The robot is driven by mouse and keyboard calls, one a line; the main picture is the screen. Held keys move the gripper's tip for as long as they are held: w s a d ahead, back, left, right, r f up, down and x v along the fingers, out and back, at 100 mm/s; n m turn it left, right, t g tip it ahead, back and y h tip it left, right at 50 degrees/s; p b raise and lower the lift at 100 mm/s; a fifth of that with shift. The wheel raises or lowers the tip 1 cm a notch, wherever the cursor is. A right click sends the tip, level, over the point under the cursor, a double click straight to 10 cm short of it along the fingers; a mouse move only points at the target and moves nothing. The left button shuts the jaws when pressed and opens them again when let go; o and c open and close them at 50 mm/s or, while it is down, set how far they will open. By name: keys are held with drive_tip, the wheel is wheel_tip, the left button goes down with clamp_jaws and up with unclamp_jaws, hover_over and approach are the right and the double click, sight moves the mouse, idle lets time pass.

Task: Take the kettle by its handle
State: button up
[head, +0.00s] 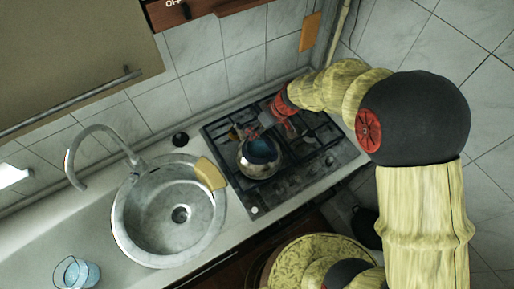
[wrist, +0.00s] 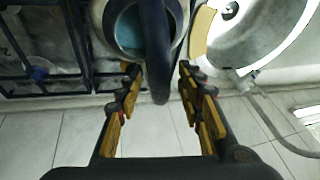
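The kettle (head: 258,168) is a shiny metal pot with a blue top, standing on the stove's grate. In the wrist view the blue top of the kettle (wrist: 128,30) shows beside its dark curved handle (wrist: 155,52). My gripper (wrist: 159,75) is open, with its yellow and black fingers apart on either side of the handle's near end. Clear gaps show between the handle and both fingertips. In the head view my gripper (head: 247,132) is over the stove just behind the kettle, partly hidden, and the handle is hard to make out.
The stove (head: 290,185) with black grates lies around the kettle. A round metal sink (head: 150,225) with a yellow piece (head: 209,174) on its rim is to the left. A glass (head: 76,272) stands at the lower left. The tiled wall (head: 225,75) is close behind.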

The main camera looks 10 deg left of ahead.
drive_tip(key=shift+f, duration=0.15)
drive_tip(key=shift+c, duration=1.2)
drive_tip(key=c, duration=0.7)
clamp_jaws()
drive_tip(key=shift+w, duration=0.15)
